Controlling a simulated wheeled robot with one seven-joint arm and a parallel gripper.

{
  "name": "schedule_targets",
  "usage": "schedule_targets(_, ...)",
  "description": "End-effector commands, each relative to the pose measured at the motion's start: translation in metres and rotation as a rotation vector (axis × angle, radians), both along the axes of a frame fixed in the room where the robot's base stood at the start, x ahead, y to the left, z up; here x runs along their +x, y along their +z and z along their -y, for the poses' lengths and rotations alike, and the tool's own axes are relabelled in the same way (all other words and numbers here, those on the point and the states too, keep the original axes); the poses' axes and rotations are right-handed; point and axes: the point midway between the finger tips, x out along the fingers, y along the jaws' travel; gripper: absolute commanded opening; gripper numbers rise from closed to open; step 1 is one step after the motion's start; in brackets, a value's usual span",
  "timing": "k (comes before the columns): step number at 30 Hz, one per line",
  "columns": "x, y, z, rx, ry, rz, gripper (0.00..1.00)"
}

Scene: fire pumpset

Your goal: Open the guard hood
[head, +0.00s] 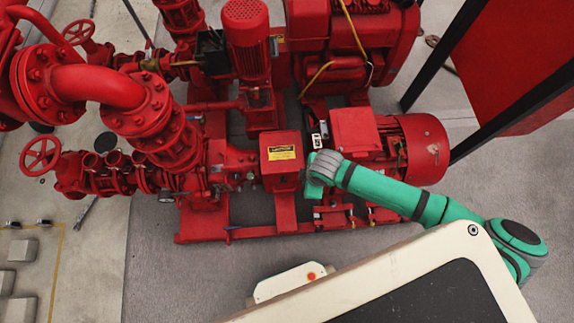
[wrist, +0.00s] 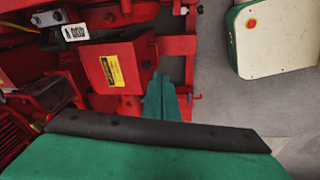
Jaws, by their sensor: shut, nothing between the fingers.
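The guard hood (head: 283,148) is a red box with a yellow caution label, between the pump and the motor in the head view. It looks closed, seated on the red base frame. It also shows in the wrist view (wrist: 104,77), left of centre, label facing the camera. My green gripper (wrist: 161,98) is shut and empty, beside the hood's lower right edge in the wrist view. I cannot tell whether it touches the hood. In the head view my grey wrist, just right of the hood, hides most of the gripper.
The red motor (head: 424,147) lies right of the hood, with pump pipes and flanges (head: 145,105) to the left. The base frame (head: 250,232) runs along the front. A red panel on black posts (head: 525,85) stands at right.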

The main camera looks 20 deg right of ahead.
Motion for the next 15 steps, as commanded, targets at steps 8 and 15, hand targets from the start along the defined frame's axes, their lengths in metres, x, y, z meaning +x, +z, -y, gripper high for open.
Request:
schedule_targets(8,-0.064,-0.015,0.010,0.104,-0.191,0.145,0.00)
schedule_targets(15,-0.113,-0.012,-0.009,0.215,-0.349,0.282,0.00)
